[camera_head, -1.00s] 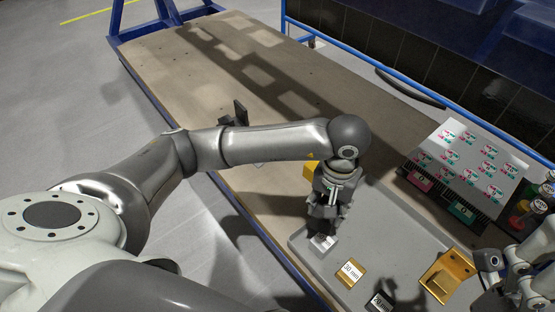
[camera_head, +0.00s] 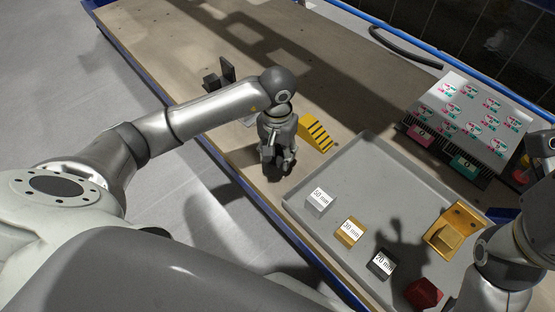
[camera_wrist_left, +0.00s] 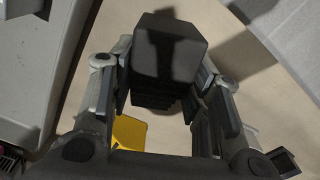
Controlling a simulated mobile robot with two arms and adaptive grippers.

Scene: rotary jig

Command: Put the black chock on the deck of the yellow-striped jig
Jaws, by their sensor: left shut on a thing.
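My left gripper (camera_head: 276,168) is shut on a dark block, the black chock (camera_wrist_left: 168,48), and holds it over the bare table just left of the yellow-striped jig. In the left wrist view the chock sits between the two fingers; in the head view the gripper mostly hides it. The yellow-striped jig (camera_head: 316,133) stands on the table beside the tray, its sloped top striped black. A yellow part of it shows below the chock in the left wrist view (camera_wrist_left: 130,131). The chock and jig look apart. My right arm shows at the lower right, but its gripper does not.
A grey tray (camera_head: 372,160) holds a silver block (camera_head: 318,201), a gold block (camera_head: 349,232), a black 20 mm block (camera_head: 381,264), a red block (camera_head: 424,293) and a gold bracket (camera_head: 455,231). A black bracket (camera_head: 226,73) stands behind my left arm. A label panel (camera_head: 470,115) is at right.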

